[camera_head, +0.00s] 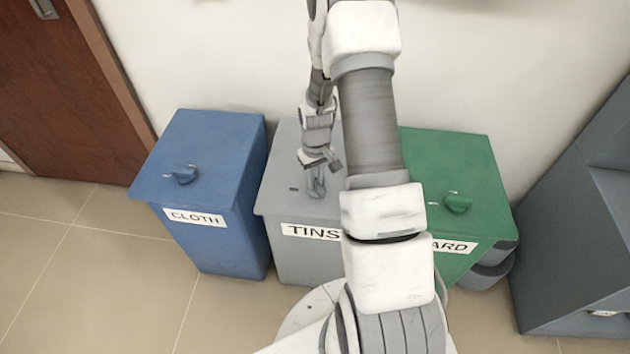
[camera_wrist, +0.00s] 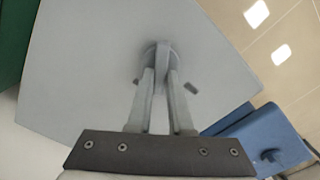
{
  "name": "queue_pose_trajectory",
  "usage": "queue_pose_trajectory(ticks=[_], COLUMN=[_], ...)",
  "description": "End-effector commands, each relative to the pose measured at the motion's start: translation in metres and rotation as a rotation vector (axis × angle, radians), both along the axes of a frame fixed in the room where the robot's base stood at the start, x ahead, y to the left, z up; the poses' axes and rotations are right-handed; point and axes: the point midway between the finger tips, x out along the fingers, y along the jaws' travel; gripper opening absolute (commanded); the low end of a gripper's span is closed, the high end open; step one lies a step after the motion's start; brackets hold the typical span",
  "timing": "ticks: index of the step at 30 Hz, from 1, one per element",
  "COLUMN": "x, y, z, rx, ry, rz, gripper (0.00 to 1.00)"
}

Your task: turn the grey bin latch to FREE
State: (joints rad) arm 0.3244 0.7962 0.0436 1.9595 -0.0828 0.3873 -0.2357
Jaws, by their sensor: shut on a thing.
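The grey bin (camera_head: 300,262) stands in the middle, with a TINS label (camera_head: 310,231) on its front, partly hidden by my arm. Its grey lid also fills much of the wrist view (camera_wrist: 90,70). My gripper (camera_head: 316,190) points down at the lid. In the wrist view my gripper (camera_wrist: 160,76) has its fingers close together, shut on the small grey latch (camera_wrist: 160,48) on its round base. The fingers hide much of the latch. A small dark mark (camera_wrist: 191,87) shows on the lid beside the right finger. I cannot read which mark the latch points to.
A blue CLOTH bin (camera_head: 213,160) stands to the left and a green bin (camera_head: 458,170) to the right, each with its own latch. A grey cabinet (camera_head: 590,220) is at the far right. Tiled floor (camera_head: 90,270) is clear at the front left.

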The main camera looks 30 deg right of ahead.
Motion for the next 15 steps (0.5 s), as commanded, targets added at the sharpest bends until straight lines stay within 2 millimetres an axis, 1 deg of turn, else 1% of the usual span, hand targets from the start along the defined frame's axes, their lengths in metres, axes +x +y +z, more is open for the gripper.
queue_pose_trajectory(ticks=[9, 15], x=[-0.0005, -0.0008], y=[-0.0022, -0.0034], z=[-0.0006, -0.0002], rx=[-0.001, -0.001], ry=[0.0, 0.0], rz=[-0.293, -0.444], gripper=[0.0, 0.0])
